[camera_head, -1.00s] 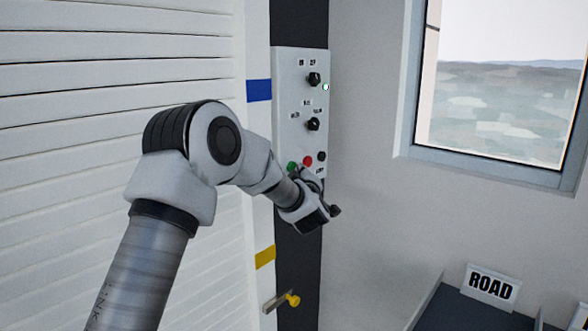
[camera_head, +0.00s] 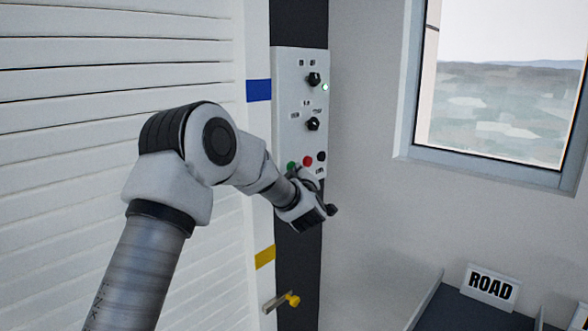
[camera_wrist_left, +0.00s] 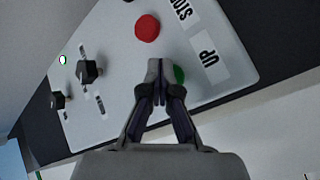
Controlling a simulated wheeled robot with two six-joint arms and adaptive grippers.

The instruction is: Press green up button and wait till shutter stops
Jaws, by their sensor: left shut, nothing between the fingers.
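The grey control panel (camera_head: 288,110) is on the dark post beside the white slatted shutter (camera_head: 110,75). The green button (camera_head: 291,166) is low on the panel, left of the red button (camera_head: 308,161). My left gripper (camera_head: 298,174) is at the panel's lower part. In the wrist view its fingertips (camera_wrist_left: 159,68) are shut with nothing between them. They overlap the edge of the green button (camera_wrist_left: 179,75), near the UP label (camera_wrist_left: 208,57). I cannot tell whether they touch it. My right gripper is not in view.
Two black knobs (camera_head: 314,79) and a small lit indicator (camera_head: 325,87) are higher on the panel. A black button (camera_head: 321,156) is right of the red one. A yellow-tipped lever (camera_head: 292,300) is below. A window (camera_head: 490,165) and a ROAD sign (camera_head: 491,287) are at right.

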